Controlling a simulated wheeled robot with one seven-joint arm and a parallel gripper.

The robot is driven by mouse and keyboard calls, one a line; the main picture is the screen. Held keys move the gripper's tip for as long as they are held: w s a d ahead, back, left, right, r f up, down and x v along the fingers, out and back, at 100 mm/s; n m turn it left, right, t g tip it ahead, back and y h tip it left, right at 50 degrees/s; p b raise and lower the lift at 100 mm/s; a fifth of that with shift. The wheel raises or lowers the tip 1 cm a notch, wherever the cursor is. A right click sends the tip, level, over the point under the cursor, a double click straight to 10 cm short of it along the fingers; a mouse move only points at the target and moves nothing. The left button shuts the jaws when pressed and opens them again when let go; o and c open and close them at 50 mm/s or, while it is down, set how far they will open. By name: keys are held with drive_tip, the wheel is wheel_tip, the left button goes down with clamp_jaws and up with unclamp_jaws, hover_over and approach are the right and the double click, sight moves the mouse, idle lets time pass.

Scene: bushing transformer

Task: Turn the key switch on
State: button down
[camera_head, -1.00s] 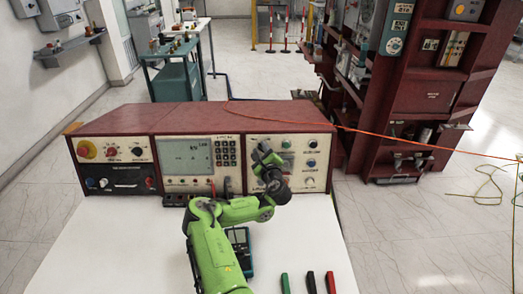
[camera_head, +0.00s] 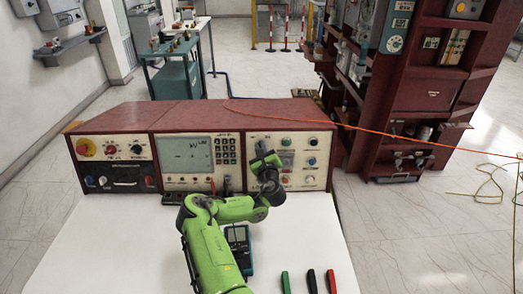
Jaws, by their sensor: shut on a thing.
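The red test console (camera_head: 190,115) stands at the back of the white table, with three front panels. My gripper (camera_head: 261,153) is at the left part of its right-hand panel (camera_head: 322,170). The jaws are shut on a small part there, which I take to be the key switch. The dark gripper body covers the switch, so its shape and turn position are hidden.
A blue-green meter (camera_head: 239,250) lies on the white table (camera_head: 120,250) under my arm. Green (camera_head: 285,282), black (camera_head: 311,282) and red (camera_head: 331,281) handles lie at the front. A red cabinet (camera_head: 425,95) stands at right. An orange cable crosses from the console top.

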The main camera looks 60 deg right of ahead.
drive_tip(key=m+g+h, duration=0.1)
drive_tip(key=m, duration=0.3)
drive_tip(key=shift+m, duration=0.4)
drive_tip(key=shift+w+a+m+g+h+p, duration=0.1)
drive_tip(key=shift+m+g+h+p, duration=0.2)
drive_tip(key=shift+m+g, duration=1.3)
drive_tip(key=shift+d+m+g+h+p, duration=0.15)
drive_tip(key=shift+m+g+p, duration=0.15)
drive_tip(key=shift+m, duration=2.55)
drive_tip(key=shift+w+a+m+g+h+p, duration=0.25)
drive_tip(key=shift+m+g, duration=0.65)
drive_tip(key=shift+m, duration=1.35)
drive_tip(key=shift+s+d+m, duration=0.1)
drive_tip(key=shift+s+m, duration=0.1)
drive_tip(key=shift+m, duration=0.1)
drive_tip(key=c, duration=1.3)
unclamp_jaws()
drive_tip(key=shift+o, duration=0.2)
